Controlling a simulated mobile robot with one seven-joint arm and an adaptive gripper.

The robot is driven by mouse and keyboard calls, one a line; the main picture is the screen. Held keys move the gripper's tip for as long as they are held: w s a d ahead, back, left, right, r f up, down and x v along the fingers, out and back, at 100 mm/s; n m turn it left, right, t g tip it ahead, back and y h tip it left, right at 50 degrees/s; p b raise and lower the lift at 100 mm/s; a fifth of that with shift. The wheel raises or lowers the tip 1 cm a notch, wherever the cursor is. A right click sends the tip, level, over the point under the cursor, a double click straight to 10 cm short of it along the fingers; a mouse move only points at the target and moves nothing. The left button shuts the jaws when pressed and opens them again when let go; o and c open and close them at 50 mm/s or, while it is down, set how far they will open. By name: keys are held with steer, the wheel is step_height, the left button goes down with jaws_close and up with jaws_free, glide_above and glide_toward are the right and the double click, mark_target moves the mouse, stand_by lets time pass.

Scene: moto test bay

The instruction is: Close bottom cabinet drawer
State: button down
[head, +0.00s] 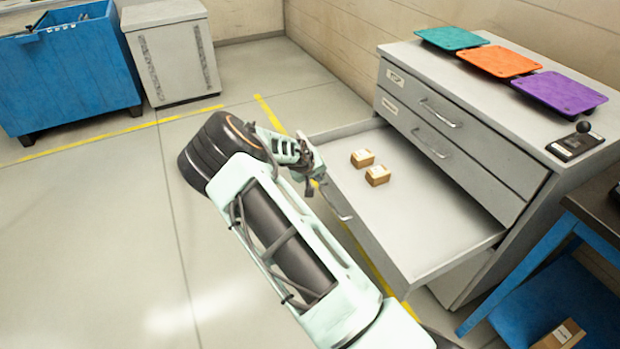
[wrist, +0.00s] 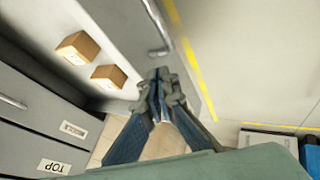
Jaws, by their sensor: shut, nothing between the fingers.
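The grey cabinet (head: 468,138) stands at the right in the head view. Its bottom drawer (head: 440,228) is pulled far out, and two small brown boxes (head: 363,158) (head: 377,175) lie inside it. The two drawers above it are shut. My gripper (head: 307,181) is shut and empty, at the open drawer's front, near its handle (head: 338,206). In the wrist view the shut fingertips (wrist: 160,75) are beside the drawer front, close to the handle (wrist: 158,30). I cannot tell whether they touch the drawer. The shut drawers show labels reading MIDDLE (wrist: 73,129) and TOP (wrist: 54,167).
Green, orange and purple trays (head: 502,61) and a small black joystick device (head: 575,143) sit on the cabinet top. A blue bench (head: 545,265) stands close at the lower right. A blue bin (head: 70,75) and grey box (head: 172,50) stand at the back left. The left floor is clear.

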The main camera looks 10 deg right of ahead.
steer(key=shift+w+d, duration=0.2)
steer(key=shift+d, duration=0.4)
